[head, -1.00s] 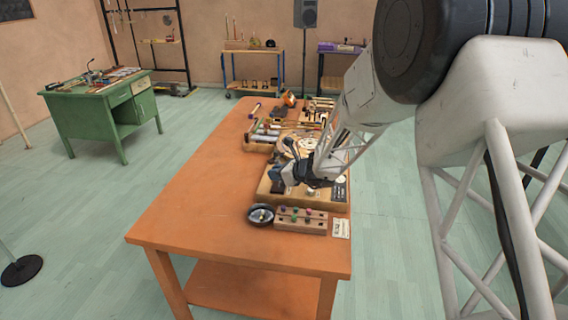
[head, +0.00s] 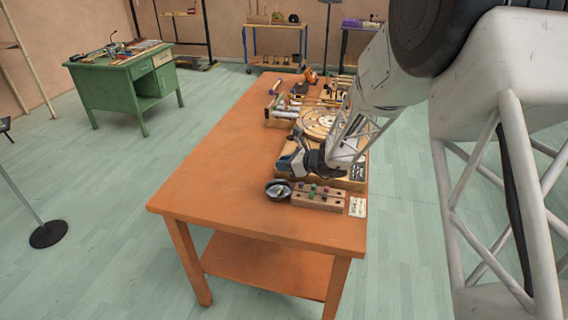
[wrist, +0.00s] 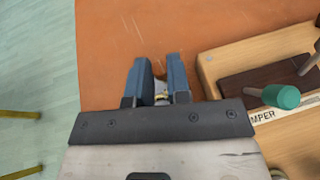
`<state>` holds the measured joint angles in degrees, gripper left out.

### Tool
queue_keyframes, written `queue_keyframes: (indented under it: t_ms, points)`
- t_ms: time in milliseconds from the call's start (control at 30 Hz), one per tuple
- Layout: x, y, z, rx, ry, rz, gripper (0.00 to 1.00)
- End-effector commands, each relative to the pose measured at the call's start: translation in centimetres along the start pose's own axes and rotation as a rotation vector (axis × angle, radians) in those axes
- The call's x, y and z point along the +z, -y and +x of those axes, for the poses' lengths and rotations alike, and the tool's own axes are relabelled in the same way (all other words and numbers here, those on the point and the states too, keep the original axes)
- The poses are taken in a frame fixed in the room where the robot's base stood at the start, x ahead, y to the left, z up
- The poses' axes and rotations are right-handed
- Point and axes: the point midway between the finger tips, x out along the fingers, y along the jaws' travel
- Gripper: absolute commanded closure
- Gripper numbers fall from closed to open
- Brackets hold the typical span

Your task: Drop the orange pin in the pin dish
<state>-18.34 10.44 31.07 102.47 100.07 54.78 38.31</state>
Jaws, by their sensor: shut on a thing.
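My gripper (wrist: 158,80) has its two blue fingers closed around a small pin (wrist: 161,90), over bare tabletop in the wrist view. Only a pale, brassy bit shows between the fingers; its orange colour is hard to tell against the orange table. In the head view my gripper (head: 288,163) hangs just behind the pin dish (head: 268,193), a small dark round bowl near the table's front. Something pale lies in the dish. The dish is not seen in the wrist view.
A wooden block (head: 318,203) with green and purple pins stands right of the dish, with a label card (head: 357,207) beside it. The orange table's (head: 215,180) left side is clear.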

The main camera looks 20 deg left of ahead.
Motion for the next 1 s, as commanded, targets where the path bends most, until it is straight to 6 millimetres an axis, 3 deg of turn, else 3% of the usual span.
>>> queue_keyframes:
  t_ms: [700,1000]
  points:
    - [-4.0,0.0,1.7,0.000,-0.001,0.001,1.00]
    - [-4.5,0.0,1.9,0.000,-0.001,0.000,1.00]
